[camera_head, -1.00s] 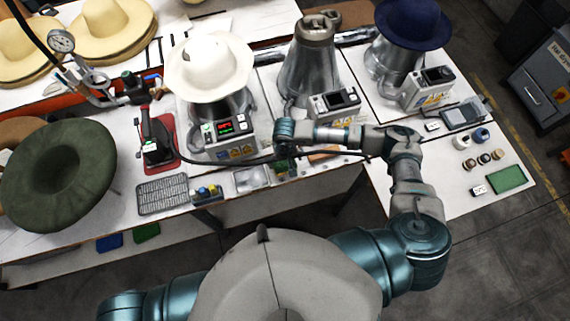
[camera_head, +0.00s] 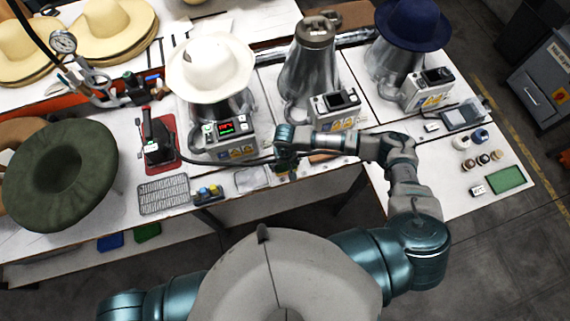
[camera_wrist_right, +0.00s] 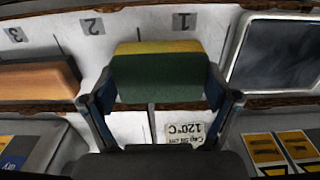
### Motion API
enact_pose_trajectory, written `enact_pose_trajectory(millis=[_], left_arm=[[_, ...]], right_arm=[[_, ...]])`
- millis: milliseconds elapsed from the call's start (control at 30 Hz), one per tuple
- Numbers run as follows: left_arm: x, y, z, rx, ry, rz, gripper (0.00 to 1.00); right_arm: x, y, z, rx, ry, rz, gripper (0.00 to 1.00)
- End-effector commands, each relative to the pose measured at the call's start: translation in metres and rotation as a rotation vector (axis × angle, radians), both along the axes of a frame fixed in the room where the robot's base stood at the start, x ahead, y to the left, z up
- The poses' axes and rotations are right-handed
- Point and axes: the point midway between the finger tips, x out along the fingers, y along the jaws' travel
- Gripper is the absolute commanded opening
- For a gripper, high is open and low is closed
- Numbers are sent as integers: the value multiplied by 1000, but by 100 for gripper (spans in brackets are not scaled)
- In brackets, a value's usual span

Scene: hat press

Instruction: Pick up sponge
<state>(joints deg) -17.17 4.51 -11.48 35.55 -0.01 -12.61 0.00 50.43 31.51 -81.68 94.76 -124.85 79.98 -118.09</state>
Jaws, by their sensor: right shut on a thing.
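The sponge (camera_wrist_right: 158,80) is a green block with a yellow layer along its far edge. It fills the space between the two fingers of my right gripper (camera_wrist_right: 160,103) in the right wrist view, with a finger against each side. In the head view my right gripper (camera_head: 286,160) points down at the front edge of the table, by the white-hat press. The sponge is mostly hidden there by the gripper and wrist. I cannot tell how far it is off the table. My left gripper is out of view.
A metal tray (camera_wrist_right: 280,55) lies right of the sponge in the wrist view, and an orange-brown block (camera_wrist_right: 35,82) lies left. In the head view, the white-hat press (camera_head: 222,140) stands close behind the gripper. A grey grid mat (camera_head: 163,195) lies to the left.

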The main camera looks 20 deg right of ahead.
Motion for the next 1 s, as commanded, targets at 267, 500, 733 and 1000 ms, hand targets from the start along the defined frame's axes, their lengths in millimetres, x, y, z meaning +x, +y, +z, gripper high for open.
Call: enact_pose_trajectory(millis=[267, 500, 733, 1000], left_arm=[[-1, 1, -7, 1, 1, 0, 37], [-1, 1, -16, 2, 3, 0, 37], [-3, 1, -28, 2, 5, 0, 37], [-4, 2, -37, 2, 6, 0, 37]], right_arm=[[1, 0, 23, 1, -4, 0, 76], [-36, 9, 36, 1, 1, 6, 76], [-97, 24, 41, 2, 2, 7, 76], [-145, 36, 47, 1, 1, 3, 76]])
